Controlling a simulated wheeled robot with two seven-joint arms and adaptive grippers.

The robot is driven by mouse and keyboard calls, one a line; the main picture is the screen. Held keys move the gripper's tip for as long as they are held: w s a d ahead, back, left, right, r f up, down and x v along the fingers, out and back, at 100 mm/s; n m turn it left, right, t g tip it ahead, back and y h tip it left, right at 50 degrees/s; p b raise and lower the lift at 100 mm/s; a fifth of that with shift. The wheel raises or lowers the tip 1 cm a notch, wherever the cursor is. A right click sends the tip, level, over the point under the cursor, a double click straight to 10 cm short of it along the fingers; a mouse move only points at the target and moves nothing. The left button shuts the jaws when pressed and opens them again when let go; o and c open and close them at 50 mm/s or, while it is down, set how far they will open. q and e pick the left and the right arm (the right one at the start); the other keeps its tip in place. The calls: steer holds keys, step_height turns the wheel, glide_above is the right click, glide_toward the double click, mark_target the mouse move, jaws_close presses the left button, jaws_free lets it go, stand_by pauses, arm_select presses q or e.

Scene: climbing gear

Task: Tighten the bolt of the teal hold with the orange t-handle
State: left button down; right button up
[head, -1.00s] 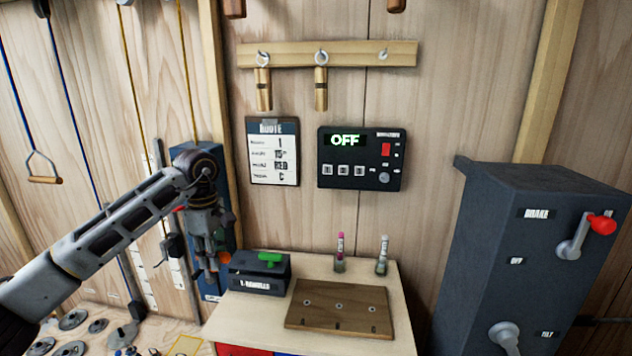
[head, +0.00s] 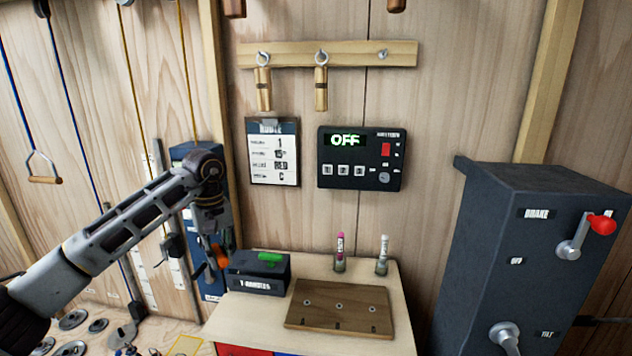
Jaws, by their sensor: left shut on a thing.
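My left gripper (head: 217,252) hangs pointing down at the left edge of the small cabinet, just left of the dark T-handles box. It is shut on the orange t-handle (head: 221,257), of which only a small orange part shows between and below the fingers. The T-handles box (head: 257,284) stands on the cabinet top with a green t-handle (head: 270,257) in its top. The teal hold and its bolt are not in view. My right gripper is not in view.
A wooden board (head: 338,306) with several holes lies on the cabinet top (head: 408,338). Two small tubes (head: 340,252) stand behind it. A dark brake box (head: 530,260) with a red-knobbed lever is at right. A control panel (head: 361,158) reading OFF hangs on the wall.

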arm_select(q)
steer(key=m, duration=0.1)
steer(key=f+m, duration=0.1)
steer(key=m, duration=0.1)
steer(key=shift+w+d+f+m, duration=0.2)
steer(key=shift+d+f+m, duration=0.1)
steer(key=shift+m, duration=0.1)
steer(key=shift+d+f+m, duration=0.2)
steer(key=shift+f+m, duration=0.75)
steer(key=shift+m, duration=0.15)
steer(key=s+f, duration=0.6)
steer(key=f, duration=0.5)
steer(key=s+d+f+m, duration=0.1)
steer(key=s+f, duration=0.5)
steer(key=f, duration=0.6)
steer(key=s+f, duration=0.4)
steer(key=f, duration=1.1)
